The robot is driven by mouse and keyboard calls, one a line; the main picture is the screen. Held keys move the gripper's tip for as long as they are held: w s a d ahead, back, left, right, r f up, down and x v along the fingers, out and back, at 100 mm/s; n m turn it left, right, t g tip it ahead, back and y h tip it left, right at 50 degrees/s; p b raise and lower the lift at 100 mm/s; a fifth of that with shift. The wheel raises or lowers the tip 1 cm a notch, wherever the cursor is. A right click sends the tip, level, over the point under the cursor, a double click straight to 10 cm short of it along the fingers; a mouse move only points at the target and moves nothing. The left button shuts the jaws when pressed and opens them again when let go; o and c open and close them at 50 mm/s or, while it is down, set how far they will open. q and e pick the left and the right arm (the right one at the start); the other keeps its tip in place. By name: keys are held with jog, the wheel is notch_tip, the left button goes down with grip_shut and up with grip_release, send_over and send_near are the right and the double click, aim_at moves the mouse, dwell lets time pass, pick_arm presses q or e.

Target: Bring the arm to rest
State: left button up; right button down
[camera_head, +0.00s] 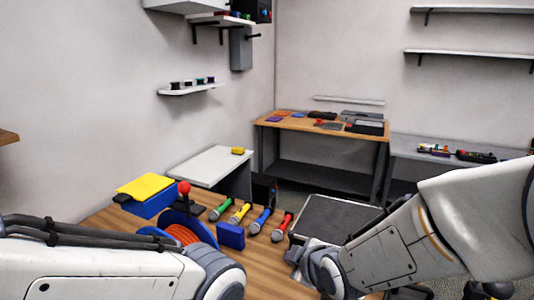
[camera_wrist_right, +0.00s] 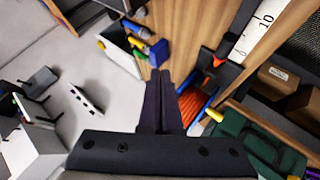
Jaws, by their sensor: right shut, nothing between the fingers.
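My right gripper (camera_wrist_right: 159,78) is shut with its dark fingers together and nothing between them. In the wrist view it is apart from the wooden table (camera_wrist_right: 185,35) beyond it. In the head view my right arm (camera_head: 385,248) comes in from the right, over the table's right side. My left arm (camera_head: 110,270) comes in from the left along the bottom edge, and its gripper is out of view.
On the table stand a blue-and-orange cable reel (camera_head: 182,235), a blue box (camera_head: 231,236), a yellow-topped blue bin (camera_head: 149,193) and green (camera_head: 220,208), yellow (camera_head: 239,214), blue (camera_head: 260,221) and red (camera_head: 282,227) plugs. A workbench (camera_head: 320,123) stands behind.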

jog(key=s+d+f+m+g+h, duration=0.25)
jog(key=s+d+f+m, duration=0.2)
jog(key=d+m, duration=0.25)
jog(key=s+d+f+m+g+h, duration=0.1)
jog(key=s+d+f+m+g, duration=0.3)
jog(key=d+m, duration=0.3)
jog(key=s+a+r+n+g, duration=0.1)
jog(key=s+a+r+n, duration=0.2)
jog(key=s+a, duration=0.3)
jog(key=s+a+r+n+g, duration=0.2)
jog(key=s+a+r+n, duration=0.2)
jog(key=s+a, duration=0.3)
jog(key=shift+s+a+y, duration=0.3)
jog(key=shift+s+y, duration=0.15)
jog(key=shift+s, duration=0.75)
